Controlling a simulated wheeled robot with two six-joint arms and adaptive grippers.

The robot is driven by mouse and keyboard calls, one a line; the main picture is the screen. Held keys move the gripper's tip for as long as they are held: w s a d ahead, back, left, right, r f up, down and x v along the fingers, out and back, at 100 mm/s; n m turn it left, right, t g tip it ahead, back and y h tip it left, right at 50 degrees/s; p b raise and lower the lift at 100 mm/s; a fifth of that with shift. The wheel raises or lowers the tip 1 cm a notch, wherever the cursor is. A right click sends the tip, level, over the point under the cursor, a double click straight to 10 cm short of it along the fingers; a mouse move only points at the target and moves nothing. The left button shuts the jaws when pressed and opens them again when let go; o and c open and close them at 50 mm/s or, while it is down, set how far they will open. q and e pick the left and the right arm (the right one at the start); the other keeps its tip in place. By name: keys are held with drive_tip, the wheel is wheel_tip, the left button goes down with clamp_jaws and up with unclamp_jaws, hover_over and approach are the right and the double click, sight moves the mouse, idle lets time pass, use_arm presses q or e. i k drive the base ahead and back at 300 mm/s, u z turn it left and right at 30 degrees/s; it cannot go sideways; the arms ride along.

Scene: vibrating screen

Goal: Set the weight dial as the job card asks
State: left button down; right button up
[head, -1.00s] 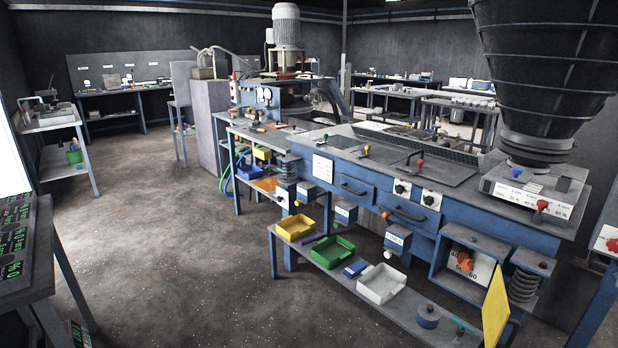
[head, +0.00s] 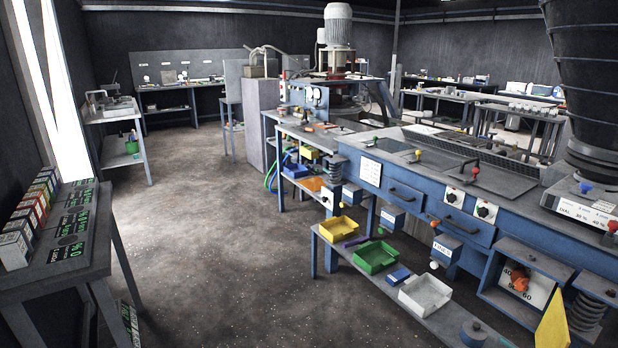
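A white plate with an orange knob (head: 519,281) and the numbers 40, 50 and 60 is in an open blue compartment low on the machine's right front. Which number the knob points to is too small to tell. A second panel (head: 590,208), marked DIAL with percent figures, lies on the machine top at the right edge, near a red knob (head: 612,228). I cannot tell which is the weight dial. A white paper card (head: 371,172) is on the blue front; its text is unreadable. Neither gripper shows.
A blue machine bench (head: 440,195) runs along the right. Its lower shelf holds yellow (head: 340,228), green (head: 375,256) and white (head: 425,293) trays. A yellow panel (head: 552,325) stands out at lower right. A side table (head: 70,255) with several boxes is at left. The middle floor is clear.

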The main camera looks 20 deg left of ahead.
sight(519, 277)
drive_tip(key=u, duration=0.05)
drive_tip(key=i, duration=1)
drive_tip(key=z, duration=1.25)
drive_tip(key=k, duration=0.45)
drive_tip(key=z, duration=0.75)
drive_tip(key=i, duration=1.15)
drive_tip(key=z, duration=0.1)
